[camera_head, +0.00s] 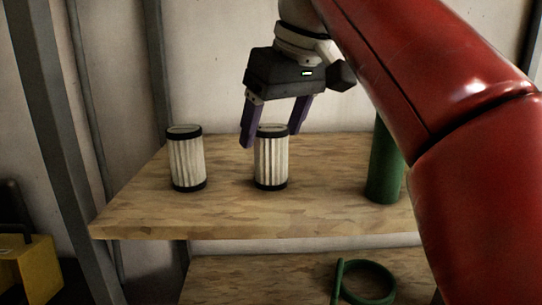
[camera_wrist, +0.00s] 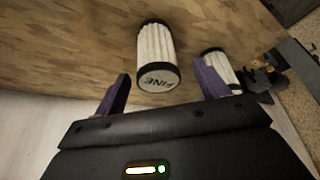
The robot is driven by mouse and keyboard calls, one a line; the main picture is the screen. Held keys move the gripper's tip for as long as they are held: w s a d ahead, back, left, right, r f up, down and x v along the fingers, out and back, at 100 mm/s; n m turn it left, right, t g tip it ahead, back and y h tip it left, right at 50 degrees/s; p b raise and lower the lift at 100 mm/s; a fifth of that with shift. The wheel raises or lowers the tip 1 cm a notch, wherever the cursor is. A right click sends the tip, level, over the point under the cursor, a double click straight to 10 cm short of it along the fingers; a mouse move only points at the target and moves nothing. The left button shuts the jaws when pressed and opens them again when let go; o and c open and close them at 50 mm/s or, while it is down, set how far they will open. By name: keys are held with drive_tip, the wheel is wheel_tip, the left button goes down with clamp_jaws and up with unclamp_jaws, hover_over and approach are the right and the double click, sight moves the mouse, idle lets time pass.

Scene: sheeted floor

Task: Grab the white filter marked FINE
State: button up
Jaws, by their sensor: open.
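A white pleated filter with black end rings (camera_head: 271,165) stands upright on the wooden shelf. In the wrist view the same filter (camera_wrist: 155,48) shows inverted lettering on its top that appears to read FINE. My gripper (camera_head: 270,140) is open and empty, its purple fingers pointing down around the top of this filter. In the wrist view the filter's top lies ahead of and between the two fingers (camera_wrist: 161,68); whether they touch it I cannot tell. A second similar filter (camera_head: 187,165) stands to the left; it shows at right in the wrist view (camera_wrist: 215,64), partly behind a finger, with no readable label.
The wooden shelf (camera_head: 125,215) is clear between the filters and along its front edge. A green cylinder (camera_head: 384,168) stands to the right, partly hidden by my red arm. A green ring (camera_head: 366,263) lies on the lower shelf. A yellow box (camera_head: 28,270) is at lower left.

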drive_tip(key=x, duration=0.3)
drive_tip(key=shift+w+f+b, duration=0.15)
drive_tip(key=shift+f+b, duration=0.05)
drive_tip(key=shift+b, duration=0.2)
drive_tip(key=shift+c, duration=0.2)
drive_tip(key=c, duration=1)
drive_tip(key=shift+r, duration=0.2)
drive_tip(key=shift+c, duration=0.2)
